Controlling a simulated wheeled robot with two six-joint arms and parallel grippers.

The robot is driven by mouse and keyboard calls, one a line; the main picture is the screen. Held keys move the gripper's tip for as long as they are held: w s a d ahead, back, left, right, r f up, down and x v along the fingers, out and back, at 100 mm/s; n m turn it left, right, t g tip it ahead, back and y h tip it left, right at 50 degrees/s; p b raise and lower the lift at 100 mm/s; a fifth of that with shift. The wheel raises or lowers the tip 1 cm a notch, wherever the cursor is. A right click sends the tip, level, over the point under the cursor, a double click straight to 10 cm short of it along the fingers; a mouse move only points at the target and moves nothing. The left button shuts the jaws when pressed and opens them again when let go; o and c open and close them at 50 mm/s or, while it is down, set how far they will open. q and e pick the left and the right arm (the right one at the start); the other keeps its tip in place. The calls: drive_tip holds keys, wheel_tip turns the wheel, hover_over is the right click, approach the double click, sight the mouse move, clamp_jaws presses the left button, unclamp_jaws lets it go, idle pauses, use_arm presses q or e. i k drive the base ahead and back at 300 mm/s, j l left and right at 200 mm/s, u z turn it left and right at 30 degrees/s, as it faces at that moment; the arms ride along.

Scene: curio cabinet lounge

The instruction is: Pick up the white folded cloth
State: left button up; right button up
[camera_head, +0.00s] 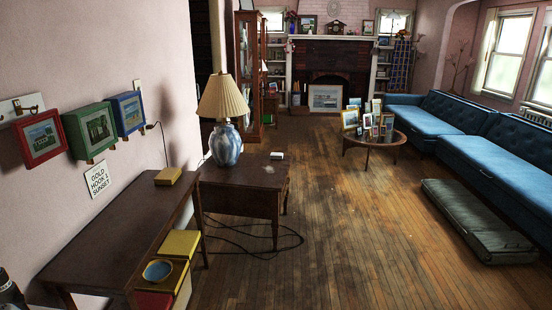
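A small white block-like thing (277,156) lies on the far part of the dark brown side table (236,178), right of the lamp. It may be the white folded cloth, but it is too small to make out folds. A small pale patch (268,169) shows on the same tabletop, just in front of it; I cannot tell what it is. No gripper fingers show in the head view. A dark part at the lower left edge may belong to my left arm.
A lamp (222,110) stands on the side table. A long dark table (112,235) runs along the left wall, with a yellow box (168,176) on it. A black cable (262,252) lies on the floor. A green cushion (478,220) lies at right. The middle floor is clear.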

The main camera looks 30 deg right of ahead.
sight(278, 156)
drive_tip(key=i+l, duration=0.45)
drive_tip(key=l, duration=0.25)
drive_tip(key=i+l+u, duration=0.1)
drive_tip(key=i+l, duration=0.15)
drive_tip(key=l, duration=0.15)
drive_tip(key=i+l, duration=0.2)
drive_tip(key=l, duration=0.15)
drive_tip(key=i+l+u, duration=0.1)
drive_tip(key=i+l, duration=0.15)
drive_tip(key=l, duration=0.15)
drive_tip(key=i+l, duration=0.2)
drive_tip(key=l, duration=0.2)
drive_tip(key=i+l, duration=0.2)
drive_tip(key=l, duration=0.2)
drive_tip(key=j+u, duration=0.05)
